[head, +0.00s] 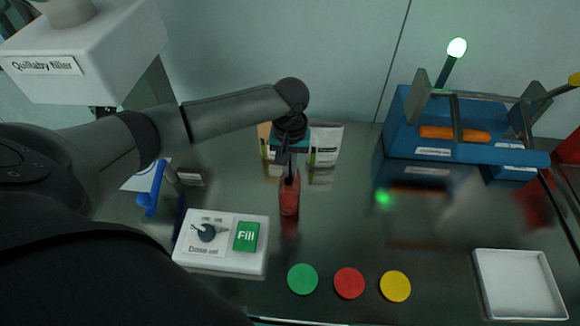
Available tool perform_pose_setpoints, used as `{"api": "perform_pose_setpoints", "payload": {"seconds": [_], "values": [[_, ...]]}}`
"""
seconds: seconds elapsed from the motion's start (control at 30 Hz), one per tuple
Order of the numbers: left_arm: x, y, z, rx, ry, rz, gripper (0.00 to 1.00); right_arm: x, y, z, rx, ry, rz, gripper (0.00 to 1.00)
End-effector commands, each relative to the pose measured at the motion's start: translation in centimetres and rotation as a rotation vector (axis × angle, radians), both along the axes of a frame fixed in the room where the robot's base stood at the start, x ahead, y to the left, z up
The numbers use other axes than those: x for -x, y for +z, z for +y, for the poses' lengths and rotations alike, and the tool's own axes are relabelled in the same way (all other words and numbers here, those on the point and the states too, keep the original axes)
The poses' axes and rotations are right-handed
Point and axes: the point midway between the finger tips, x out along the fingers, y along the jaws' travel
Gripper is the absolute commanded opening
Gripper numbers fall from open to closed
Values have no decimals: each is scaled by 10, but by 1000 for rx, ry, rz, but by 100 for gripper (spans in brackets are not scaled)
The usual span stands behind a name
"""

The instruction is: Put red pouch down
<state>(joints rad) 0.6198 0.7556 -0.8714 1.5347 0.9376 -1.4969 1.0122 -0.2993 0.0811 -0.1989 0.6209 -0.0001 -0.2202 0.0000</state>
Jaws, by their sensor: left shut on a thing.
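The red pouch (289,198) hangs upright below my left gripper (290,172), near the middle of the head view. The gripper is shut on the top of the pouch and points down. The pouch is over the shiny table, behind the white dose unit with its green Fill button. I cannot tell whether its lower end touches the table, because dark reflections lie under it. My right gripper is not in view.
White and tan packets (325,145) stand behind the gripper. The dose unit (220,257) and green (302,279), red (349,283) and yellow (395,286) discs lie in front. A blue sieve machine (400,130) and white tray (518,284) are right. The middle right table is clear.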

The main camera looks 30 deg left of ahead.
Motion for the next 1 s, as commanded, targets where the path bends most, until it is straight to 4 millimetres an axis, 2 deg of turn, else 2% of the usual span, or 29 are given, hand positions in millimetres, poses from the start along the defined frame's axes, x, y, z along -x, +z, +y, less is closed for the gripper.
{"api": "perform_pose_setpoints", "payload": {"seconds": [0.1, 0.13, 0.4, 0.73, 0.87, 1.0], "values": [[0, -2, 0, 1, 0, 0, 0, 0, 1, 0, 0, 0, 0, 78], [0, -3, 0, 1, 0, 0, 9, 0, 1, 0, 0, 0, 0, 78], [0, -2, 0, 0, 0, 0, 36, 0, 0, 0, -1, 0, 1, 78], [-1, 4, 0, -1, 0, -2, 36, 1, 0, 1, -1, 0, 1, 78], [-1, 26, 0, 0, 0, -4, 36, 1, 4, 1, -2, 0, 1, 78], [-2, 57, 0, 0, 0, -4, 36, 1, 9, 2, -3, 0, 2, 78]]}}
